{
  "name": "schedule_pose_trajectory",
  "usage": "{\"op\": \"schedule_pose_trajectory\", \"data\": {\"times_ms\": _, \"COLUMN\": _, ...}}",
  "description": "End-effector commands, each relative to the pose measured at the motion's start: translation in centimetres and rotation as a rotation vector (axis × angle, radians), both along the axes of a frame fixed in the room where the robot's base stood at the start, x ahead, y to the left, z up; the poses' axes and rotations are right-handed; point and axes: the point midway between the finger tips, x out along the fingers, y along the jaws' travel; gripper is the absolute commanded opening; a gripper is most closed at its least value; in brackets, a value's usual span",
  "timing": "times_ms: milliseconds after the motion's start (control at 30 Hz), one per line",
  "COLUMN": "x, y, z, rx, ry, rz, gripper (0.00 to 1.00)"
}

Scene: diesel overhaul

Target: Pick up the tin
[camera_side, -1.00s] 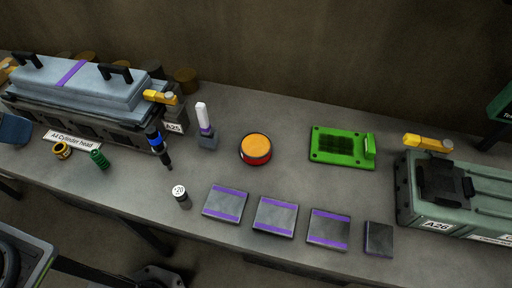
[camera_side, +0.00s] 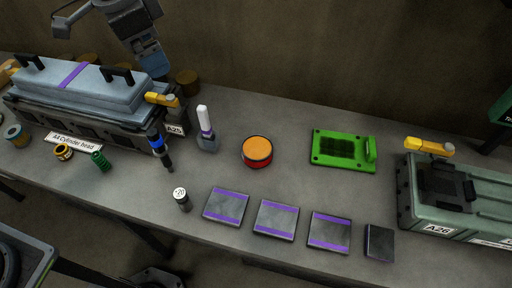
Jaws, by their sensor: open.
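The tin (camera_side: 257,150) is a short round can with an orange top and a red side. It stands upright on the grey bench near the middle of the view, with clear bench around it. My gripper (camera_side: 151,65) hangs at the upper left, above and behind the cylinder head case. It is open and well apart from the tin, up and to its left. Its fingertips are small and hard to make out.
A cylinder head case (camera_side: 80,90) stands at the left. A white-topped marker (camera_side: 205,125) and a dark blue-banded tool (camera_side: 159,147) stand between it and the tin. A green board (camera_side: 342,150) lies right of the tin, several purple-striped plates (camera_side: 276,220) in front.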

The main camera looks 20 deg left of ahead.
Motion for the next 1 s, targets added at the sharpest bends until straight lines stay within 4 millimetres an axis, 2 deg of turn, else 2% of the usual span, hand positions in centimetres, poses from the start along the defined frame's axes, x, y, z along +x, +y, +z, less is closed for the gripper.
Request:
{"op": "schedule_pose_trajectory", "data": {"times_ms": 33, "x": 1.3, "y": -2.0, "z": -1.5, "rx": 0.015, "ry": 0.023, "rz": -0.061, "gripper": 1.00}}
{"op": "schedule_pose_trajectory", "data": {"times_ms": 200, "x": 4.1, "y": -8.2, "z": -6.4, "rx": 0.061, "ry": 0.082, "rz": -0.268, "gripper": 1.00}}
{"op": "schedule_pose_trajectory", "data": {"times_ms": 400, "x": 5.1, "y": -14.4, "z": -12.9, "rx": 0.105, "ry": 0.140, "rz": -0.478, "gripper": 1.00}}
{"op": "schedule_pose_trajectory", "data": {"times_ms": 500, "x": 5.1, "y": -16.3, "z": -15.1, "rx": 0.118, "ry": 0.155, "rz": -0.544, "gripper": 1.00}}
{"op": "schedule_pose_trajectory", "data": {"times_ms": 633, "x": 4.9, "y": -17.5, "z": -16.7, "rx": 0.127, "ry": 0.168, "rz": -0.590, "gripper": 1.00}}
{"op": "schedule_pose_trajectory", "data": {"times_ms": 767, "x": 4.8, "y": -17.7, "z": -18.2, "rx": 0.129, "ry": 0.172, "rz": -0.599, "gripper": 1.00}}
{"op": "schedule_pose_trajectory", "data": {"times_ms": 1000, "x": 4.8, "y": -17.6, "z": -22.8, "rx": 0.129, "ry": 0.173, "rz": -0.597, "gripper": 1.00}}
